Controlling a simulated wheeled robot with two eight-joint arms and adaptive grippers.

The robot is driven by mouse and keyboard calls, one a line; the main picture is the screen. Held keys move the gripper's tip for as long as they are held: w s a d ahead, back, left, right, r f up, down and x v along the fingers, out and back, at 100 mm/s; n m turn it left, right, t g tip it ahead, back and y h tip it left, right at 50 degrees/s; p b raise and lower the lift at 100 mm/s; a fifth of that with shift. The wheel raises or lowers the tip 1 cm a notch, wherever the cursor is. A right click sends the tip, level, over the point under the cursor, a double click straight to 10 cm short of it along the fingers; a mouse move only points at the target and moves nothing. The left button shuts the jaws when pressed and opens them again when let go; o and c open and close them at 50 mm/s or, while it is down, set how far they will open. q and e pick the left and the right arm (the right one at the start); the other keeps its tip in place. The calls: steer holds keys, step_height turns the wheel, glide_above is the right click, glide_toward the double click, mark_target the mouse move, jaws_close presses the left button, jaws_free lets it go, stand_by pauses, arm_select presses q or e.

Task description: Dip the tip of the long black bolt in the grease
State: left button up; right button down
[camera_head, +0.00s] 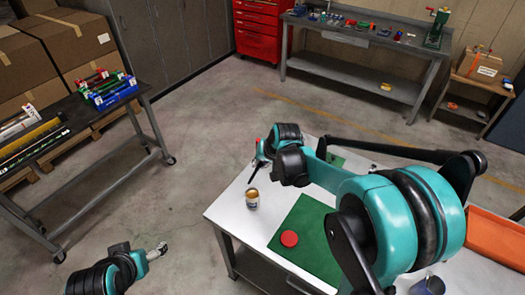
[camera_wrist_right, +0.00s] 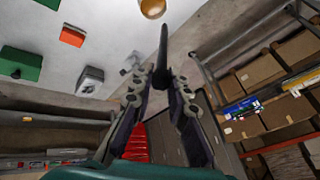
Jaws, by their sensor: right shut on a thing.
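My right gripper (camera_head: 262,158) is shut on the long black bolt (camera_head: 254,173), which points down at a slant. In the right wrist view the bolt (camera_wrist_right: 163,45) stands out between the fingers (camera_wrist_right: 162,82); its tip shows just short of a round tan surface (camera_wrist_right: 153,9), apart from it in the picture. An open can (camera_head: 252,201) with a tan top, seemingly the grease, stands near the white table's left edge. The bolt's lower end is close above the can's far rim. My left gripper (camera_head: 156,252) is over the floor, away from the table; its fingers are too small to judge.
A red round lid (camera_head: 289,239) lies on a green mat (camera_head: 312,226) on the white table (camera_head: 233,208). An orange tray (camera_head: 495,238) is at the right. Open floor lies between.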

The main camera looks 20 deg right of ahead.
steer(key=shift+s+d+f, duration=0.15)
steer(key=shift+s+d, duration=0.15)
steer(key=shift+s, duration=0.1)
steer(key=shift+f+b, duration=2.15)
steer(key=shift+f, duration=0.8)
steer(key=shift+s+f+b, duration=0.1)
steer(key=shift+f+b, duration=0.4)
steer(key=shift+r+p, duration=2.65)
steer(key=shift+r, duration=0.9)
steer(key=shift+f, duration=0.1)
